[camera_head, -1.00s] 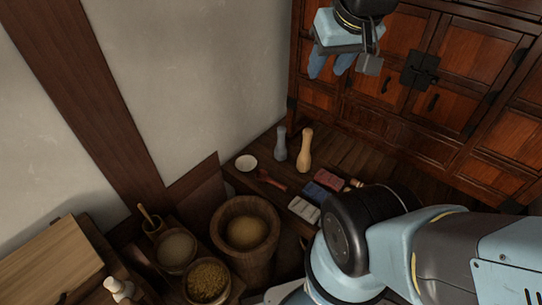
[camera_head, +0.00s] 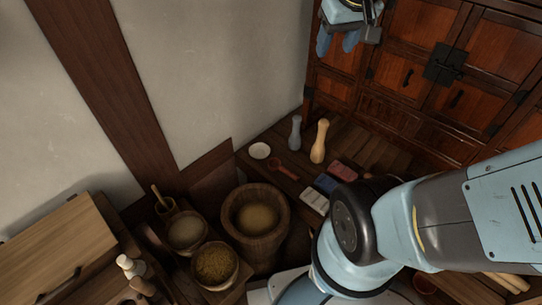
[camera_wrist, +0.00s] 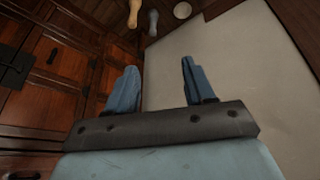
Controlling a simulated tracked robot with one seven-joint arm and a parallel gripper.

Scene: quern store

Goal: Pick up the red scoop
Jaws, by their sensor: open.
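The red scoop (camera_head: 283,169) lies on the low dark wooden surface in the head view, between a small white dish and the coloured blocks. I cannot make it out in the wrist view. My gripper (camera_head: 338,45) is high at the top of the head view, in front of the cabinet and well above the scoop, partly cut off by the frame edge. In the wrist view my gripper (camera_wrist: 157,82) shows two blue fingers spread apart with nothing between them.
Near the scoop stand a white dish (camera_head: 260,151), a grey bottle (camera_head: 295,133) and a pale wooden bottle (camera_head: 319,141). A wooden mortar (camera_head: 278,240) and bowls of grain (camera_head: 215,264) stand in front. A cabinet (camera_head: 400,75) rises behind; a plain wall (camera_head: 215,70) is left.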

